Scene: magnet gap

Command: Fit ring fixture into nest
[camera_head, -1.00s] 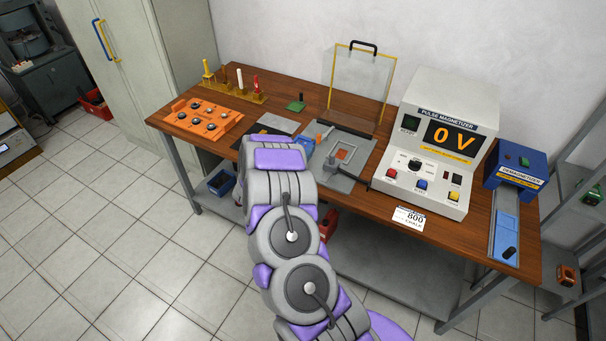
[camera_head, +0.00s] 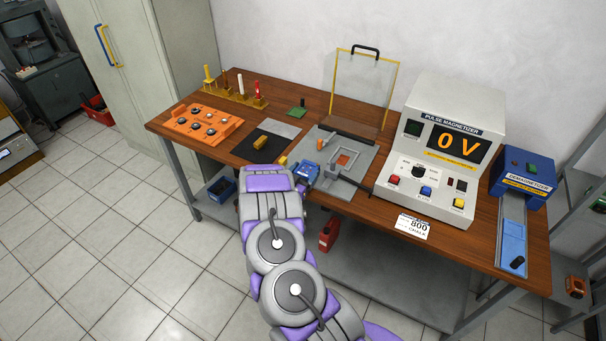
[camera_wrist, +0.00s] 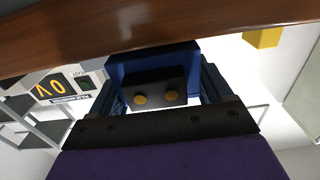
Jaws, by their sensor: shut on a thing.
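In the wrist view my gripper (camera_wrist: 160,84) is shut on a blue block (camera_wrist: 150,58) with a black face and two gold round spots. I cannot tell from its shape whether this is the ring fixture; no ring shows. In the head view my arm ends at the table's front edge, and its jaws are largely hidden. A small blue item (camera_head: 307,174) shows just right of the arm's end; I cannot tell if it is the held block. The nest, seemingly the red-orange outlined recess (camera_head: 346,159), is in a grey plate (camera_head: 361,192) right of my arm.
An orange tray (camera_head: 187,136) is further left. A clear guard (camera_head: 358,88) stands raised behind the plate. The magnetizer (camera_head: 435,189), reading 0 V, and demagnetizer (camera_head: 524,187) stand to the right.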

